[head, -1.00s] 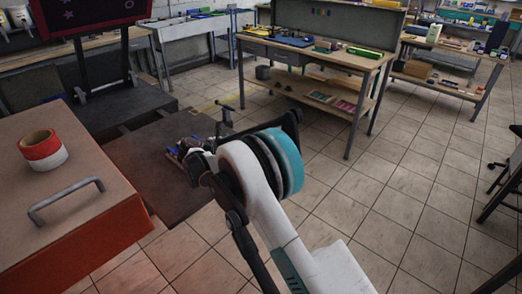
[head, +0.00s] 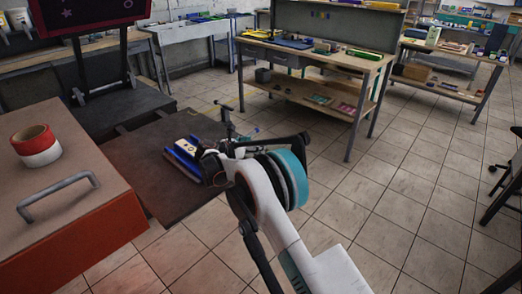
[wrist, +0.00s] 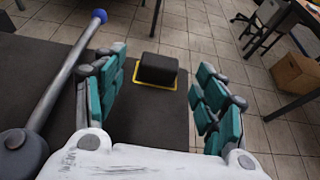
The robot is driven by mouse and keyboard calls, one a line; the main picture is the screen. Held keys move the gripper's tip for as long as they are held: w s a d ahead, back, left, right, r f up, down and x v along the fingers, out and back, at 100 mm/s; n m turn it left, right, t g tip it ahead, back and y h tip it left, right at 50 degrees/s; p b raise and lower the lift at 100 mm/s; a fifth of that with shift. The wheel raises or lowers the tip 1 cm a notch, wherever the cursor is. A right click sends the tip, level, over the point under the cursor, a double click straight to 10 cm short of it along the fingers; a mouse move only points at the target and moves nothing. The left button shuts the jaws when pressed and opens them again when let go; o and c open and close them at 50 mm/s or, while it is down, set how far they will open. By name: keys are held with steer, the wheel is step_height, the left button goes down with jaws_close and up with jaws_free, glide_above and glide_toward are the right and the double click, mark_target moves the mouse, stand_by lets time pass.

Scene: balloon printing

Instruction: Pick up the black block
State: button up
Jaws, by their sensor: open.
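The black block (wrist: 157,70) shows in the wrist view, lying on a dark surface with a yellow border around its base. My gripper (wrist: 161,62) is open, with teal-padded fingers to the left and right of the block in the picture. The block lies between the finger lines, a little beyond them, and nothing is held. In the head view my gripper (head: 215,165) is over the dark table (head: 140,160). I cannot make out the black block there; my arm may hide it.
A grey rod with a blue knob (wrist: 99,16) stands to the left of my fingers in the wrist view. Blue and white pieces (head: 183,155) lie on the dark table. An orange cabinet (head: 80,225) with a red and white roll (head: 37,147) stands at left.

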steer(key=b+x, duration=0.1)
steer(key=x, duration=0.3)
steer(key=shift+w+d+b, duration=0.1)
steer(key=shift+w+b, duration=0.1)
steer(key=shift+b, duration=0.2)
steer(key=shift+r, duration=0.1)
steer(key=c, duration=1.1)
steer(key=shift+o, duration=0.2)
